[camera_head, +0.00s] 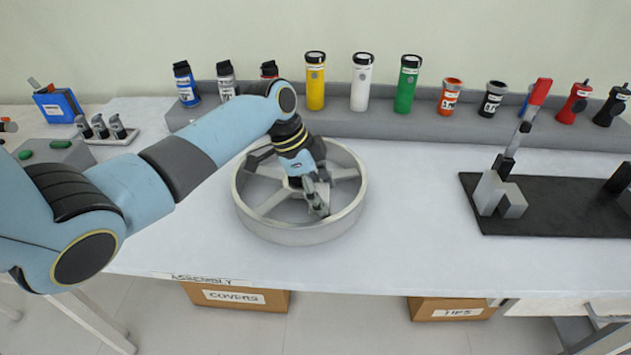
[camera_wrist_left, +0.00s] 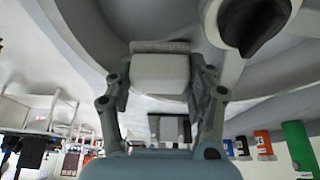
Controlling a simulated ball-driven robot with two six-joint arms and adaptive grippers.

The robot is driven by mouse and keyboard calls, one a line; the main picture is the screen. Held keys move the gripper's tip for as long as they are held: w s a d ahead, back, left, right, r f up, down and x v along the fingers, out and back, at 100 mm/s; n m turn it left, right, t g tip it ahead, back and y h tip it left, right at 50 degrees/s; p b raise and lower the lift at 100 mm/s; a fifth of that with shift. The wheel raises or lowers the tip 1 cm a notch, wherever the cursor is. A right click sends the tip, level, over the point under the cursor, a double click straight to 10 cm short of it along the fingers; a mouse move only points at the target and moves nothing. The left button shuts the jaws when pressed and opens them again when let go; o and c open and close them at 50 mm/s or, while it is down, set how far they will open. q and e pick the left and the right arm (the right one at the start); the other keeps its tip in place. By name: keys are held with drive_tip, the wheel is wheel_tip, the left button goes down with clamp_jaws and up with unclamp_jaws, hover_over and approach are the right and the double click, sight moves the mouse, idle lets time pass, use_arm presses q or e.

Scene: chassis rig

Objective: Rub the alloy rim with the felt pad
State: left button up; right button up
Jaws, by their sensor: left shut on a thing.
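The alloy rim (camera_head: 300,234) is a pale grey spoked wheel lying flat on the white table, centre of the head view. My left gripper (camera_head: 319,207) reaches down inside its ring, over the spokes near the front right. In the left wrist view, its fingers (camera_wrist_left: 162,95) are shut on a pale block, the felt pad (camera_wrist_left: 160,72). The pad's darker far face is close to the rim's grey surface (camera_wrist_left: 240,90); I cannot tell whether they touch. In the head view the gripper hides the pad and the hub. My right gripper is not in view.
A grey shelf (camera_head: 430,128) behind the rim holds several bottles and canisters, including a yellow one (camera_head: 315,82). The table is clear in front and right of the rim.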

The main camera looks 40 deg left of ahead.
use_arm(q)
drive_tip(key=shift+s+d+r+p, duration=0.15)
drive_tip(key=shift+s+d+p, duration=0.2)
drive_tip(key=shift+d, duration=0.35)
drive_tip(key=shift+d+f, duration=0.1)
drive_tip(key=shift+f, duration=0.15)
drive_tip(key=shift+w+a, duration=0.25)
drive_tip(key=shift+a, duration=0.35)
drive_tip(key=shift+w+a+r+b, duration=0.1)
drive_tip(key=shift+w+a+b, duration=0.2)
drive_tip(key=shift+a, duration=0.35)
drive_tip(key=shift+w+a+b, duration=0.15)
drive_tip(key=shift+w+a, duration=0.15)
drive_tip(key=shift+a, duration=0.35)
wheel_tip(320, 180, up, 6)
drive_tip(key=p, duration=0.6)
drive_tip(key=shift+r, duration=0.1)
